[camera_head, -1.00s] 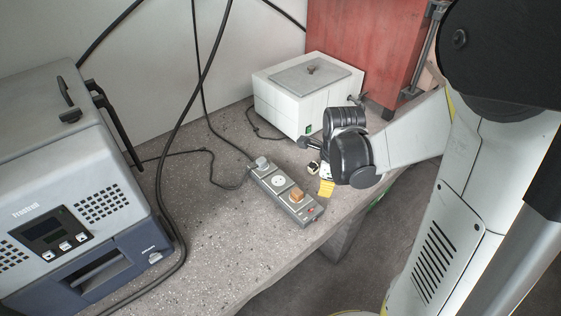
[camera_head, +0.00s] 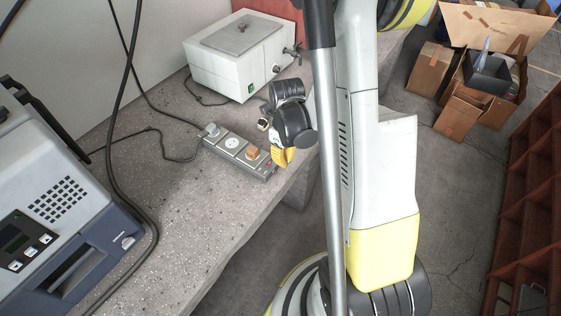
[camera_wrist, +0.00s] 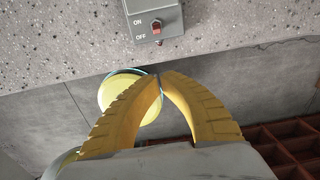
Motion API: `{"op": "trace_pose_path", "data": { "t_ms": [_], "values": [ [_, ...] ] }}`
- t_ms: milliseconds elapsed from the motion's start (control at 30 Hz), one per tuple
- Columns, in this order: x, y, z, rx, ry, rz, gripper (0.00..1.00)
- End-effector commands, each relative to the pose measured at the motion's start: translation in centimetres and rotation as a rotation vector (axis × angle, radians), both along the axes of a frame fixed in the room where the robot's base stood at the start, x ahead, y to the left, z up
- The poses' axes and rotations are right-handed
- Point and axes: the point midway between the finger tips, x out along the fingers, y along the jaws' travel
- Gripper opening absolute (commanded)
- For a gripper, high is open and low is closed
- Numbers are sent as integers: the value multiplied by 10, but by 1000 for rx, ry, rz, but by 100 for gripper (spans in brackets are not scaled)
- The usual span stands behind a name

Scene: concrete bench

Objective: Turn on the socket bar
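The grey socket bar (camera_head: 222,150) lies on the bench near its front edge. A grey plug sits at its far end and an orange plug (camera_head: 252,153) nearer its front end. In the wrist view, the bar's end (camera_wrist: 172,23) shows at the top, with ON and OFF printed beside a small red switch (camera_wrist: 157,27). I cannot tell which way the switch is set. My gripper (camera_head: 283,158), with yellow fingers, is beside that front end. In the wrist view my gripper (camera_wrist: 160,77) has its fingertips together, with nothing between them, apart from the switch.
A white box (camera_head: 225,72) with a grey lid stands behind the bar. A grey-blue machine (camera_head: 50,215) stands at the left. Black cables hang and run over the concrete bench (camera_head: 180,220). Cardboard boxes (camera_head: 430,70) and a red-brown shelf (camera_head: 535,180) are off to the right.

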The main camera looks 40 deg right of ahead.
Motion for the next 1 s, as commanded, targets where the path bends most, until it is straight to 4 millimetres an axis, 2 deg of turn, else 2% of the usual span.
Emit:
{"op": "trace_pose_path", "data": {
  "t_ms": [33, 200, 400, 500, 633, 1000],
  "values": [
    [0, 0, -13, 0, 0, 0, 0],
    [1, 0, -52, 0, 0, 1, 0],
    [3, 1, -88, 0, 0, 2, 0],
    [18, 8, -77, 0, 0, 4, 0],
    [30, 12, -72, -1, 0, 2, 0],
    [36, 14, -68, -1, 0, 1, 0]
  ]
}}
